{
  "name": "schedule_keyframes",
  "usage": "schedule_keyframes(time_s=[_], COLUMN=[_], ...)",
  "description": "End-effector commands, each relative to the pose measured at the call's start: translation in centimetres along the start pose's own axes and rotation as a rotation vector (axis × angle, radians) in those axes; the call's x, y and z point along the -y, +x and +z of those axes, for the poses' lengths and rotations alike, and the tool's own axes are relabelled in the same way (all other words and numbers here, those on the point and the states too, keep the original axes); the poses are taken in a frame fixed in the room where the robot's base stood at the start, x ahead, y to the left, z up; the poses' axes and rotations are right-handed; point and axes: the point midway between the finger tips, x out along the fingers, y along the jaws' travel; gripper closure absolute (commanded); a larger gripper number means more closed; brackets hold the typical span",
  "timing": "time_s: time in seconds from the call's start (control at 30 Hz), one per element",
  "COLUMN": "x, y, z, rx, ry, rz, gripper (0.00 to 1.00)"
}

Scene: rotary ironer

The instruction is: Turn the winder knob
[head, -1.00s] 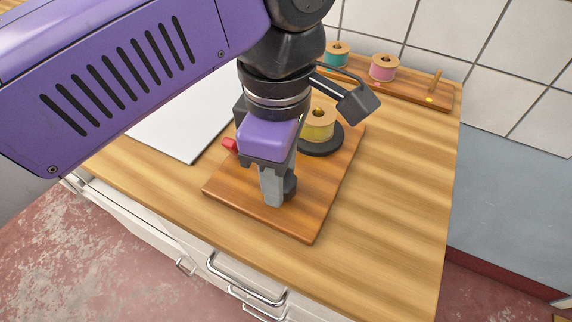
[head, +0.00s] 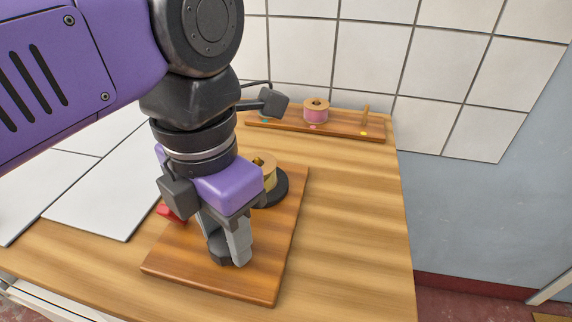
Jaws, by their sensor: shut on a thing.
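My gripper (head: 228,258) points down over the front of the wooden winder board (head: 262,278). Its fingers are shut on a small dark knob (head: 217,256), mostly hidden behind them. A yellow spool (head: 268,170) stands on a round black base (head: 278,188) at the back of the board, partly hidden by my gripper's purple body. A red part (head: 170,213) shows at the board's left side.
A wooden rack (head: 345,128) at the back by the tiled wall holds a pink spool (head: 316,112) and a bare peg (head: 365,118). White panels (head: 95,195) lie to the left. The wooden counter (head: 360,220) right of the board is clear.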

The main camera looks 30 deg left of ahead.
Motion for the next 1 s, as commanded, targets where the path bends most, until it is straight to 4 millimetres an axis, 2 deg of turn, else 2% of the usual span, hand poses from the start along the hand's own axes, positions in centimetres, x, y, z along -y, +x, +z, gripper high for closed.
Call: schedule_keyframes(time_s=[0.5, 1.0], x=[-0.1, -0.08], y=[-0.03, -0.07], z=[-0.08, -0.09], rx=[-0.001, -0.002], ry=[-0.446, -0.629], rz=[0.004, 0.003], gripper=[0.99, 0.99])
